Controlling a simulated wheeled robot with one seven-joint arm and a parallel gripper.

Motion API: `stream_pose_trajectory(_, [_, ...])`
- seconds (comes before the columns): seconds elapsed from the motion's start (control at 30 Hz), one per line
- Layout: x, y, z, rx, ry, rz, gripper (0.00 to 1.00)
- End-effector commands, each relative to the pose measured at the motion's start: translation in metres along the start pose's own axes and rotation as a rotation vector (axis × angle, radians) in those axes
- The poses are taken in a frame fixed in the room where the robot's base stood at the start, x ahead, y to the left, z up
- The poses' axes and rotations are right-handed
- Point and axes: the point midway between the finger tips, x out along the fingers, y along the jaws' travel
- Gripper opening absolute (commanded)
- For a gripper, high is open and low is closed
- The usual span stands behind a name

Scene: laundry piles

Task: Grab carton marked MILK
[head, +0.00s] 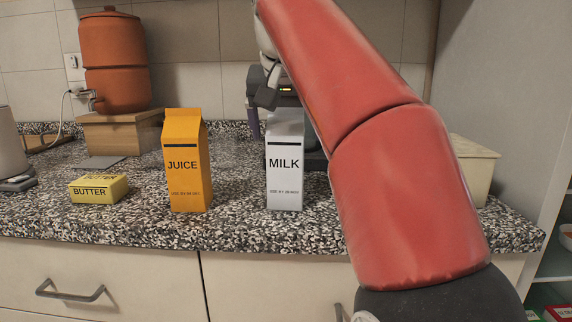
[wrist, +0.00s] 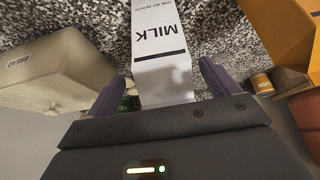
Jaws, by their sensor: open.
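The white carton marked MILK (head: 285,175) stands upright on the speckled counter in the head view, right of the orange carton marked JUICE (head: 187,165). In the wrist view the MILK carton (wrist: 163,55) shows with its top end between the two purple fingers of my gripper (wrist: 163,88). The fingers are open, one on each side of the carton, with a gap visible beside them. In the head view my gripper is mostly hidden behind the carton and my red arm. One finger shows at the carton's upper left.
A yellow BUTTER pack (head: 99,188) lies left of the JUICE carton. A BREAD box (wrist: 48,72) stands beside the MILK carton in the wrist view. A terracotta dispenser (head: 115,60) sits on a wooden box (head: 120,132) at the back left. The counter's front edge is close to the cartons.

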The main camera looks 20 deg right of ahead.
Motion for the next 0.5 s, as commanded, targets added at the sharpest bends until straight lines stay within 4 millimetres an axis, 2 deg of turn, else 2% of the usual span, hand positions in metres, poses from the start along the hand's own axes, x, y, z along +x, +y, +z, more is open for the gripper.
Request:
stream_pose_trajectory(0.23, [0.031, -0.003, 0.004, 0.0, -0.001, 0.001, 0.87])
stream_pose_trajectory(0.5, [0.035, -0.003, 0.003, 0.0, 0.001, 0.0, 0.87])
